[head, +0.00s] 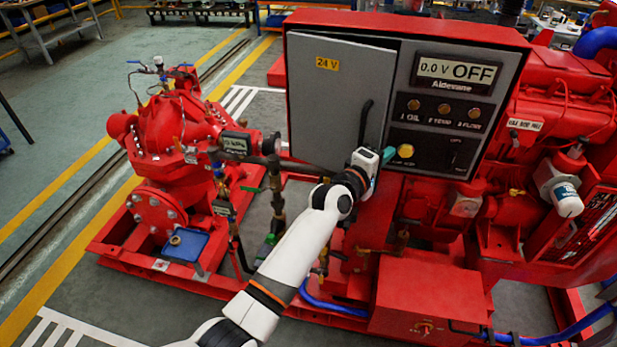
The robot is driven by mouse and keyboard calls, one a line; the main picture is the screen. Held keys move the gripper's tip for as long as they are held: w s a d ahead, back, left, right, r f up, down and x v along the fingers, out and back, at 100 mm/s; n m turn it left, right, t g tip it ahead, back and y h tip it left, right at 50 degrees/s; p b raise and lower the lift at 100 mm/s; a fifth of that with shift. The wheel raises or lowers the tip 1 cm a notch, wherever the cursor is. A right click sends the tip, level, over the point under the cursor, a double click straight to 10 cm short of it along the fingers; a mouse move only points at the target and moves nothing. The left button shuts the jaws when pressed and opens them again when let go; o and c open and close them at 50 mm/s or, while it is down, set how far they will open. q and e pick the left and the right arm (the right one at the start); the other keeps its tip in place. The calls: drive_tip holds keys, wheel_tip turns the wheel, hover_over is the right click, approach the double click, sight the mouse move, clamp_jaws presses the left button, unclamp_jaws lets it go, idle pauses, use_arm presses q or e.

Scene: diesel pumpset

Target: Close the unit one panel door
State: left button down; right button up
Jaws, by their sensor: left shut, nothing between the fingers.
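The grey panel door (325,100) with a yellow 24 V label is on the left half of the red control box (430,27). A dark gap shows along its top and right edges, so it looks slightly ajar. Its black handle (366,120) is near its right edge. My left gripper (387,155) is shut and empty, in front of the door's lower right corner, just left of the lit yellow button. I cannot tell whether it touches the door. The gripper hides that corner. My right gripper is out of view.
The control face right of the door has a display (457,72) reading 0.0 V OFF, several indicators and a yellow button (405,150). A red pump (165,130) stands left, and red engine parts with a white filter (565,195) stand right. Open floor lies at the left.

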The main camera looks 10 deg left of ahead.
use_arm(q)
drive_tip(key=s+a+f+m+g+y+b, duration=0.15)
drive_tip(key=s+a+f+m, duration=0.3)
drive_tip(key=s+a, duration=0.75)
drive_tip(key=s+a+r+m+g+h+b, duration=0.15)
drive_tip(key=s+a+r+m, duration=0.3)
drive_tip(key=m, duration=1.25)
drive_tip(key=s+a+r+m+g+h+b, duration=0.1)
drive_tip(key=s+a+r+m+g, duration=0.3)
drive_tip(key=m, duration=1.3)
drive_tip(key=w+d+f+t+p, duration=0.1)
drive_tip(key=w+d+f+p, duration=0.1)
drive_tip(key=w+d+p, duration=0.3)
drive_tip(key=w+d, duration=0.3)
drive_tip(key=w, duration=0.1)
drive_tip(key=shift+w+d+f+t, duration=0.15)
drive_tip(key=shift+d+t, duration=0.15)
drive_tip(key=shift+d, duration=0.1)
drive_tip(key=shift+m, duration=0.25)
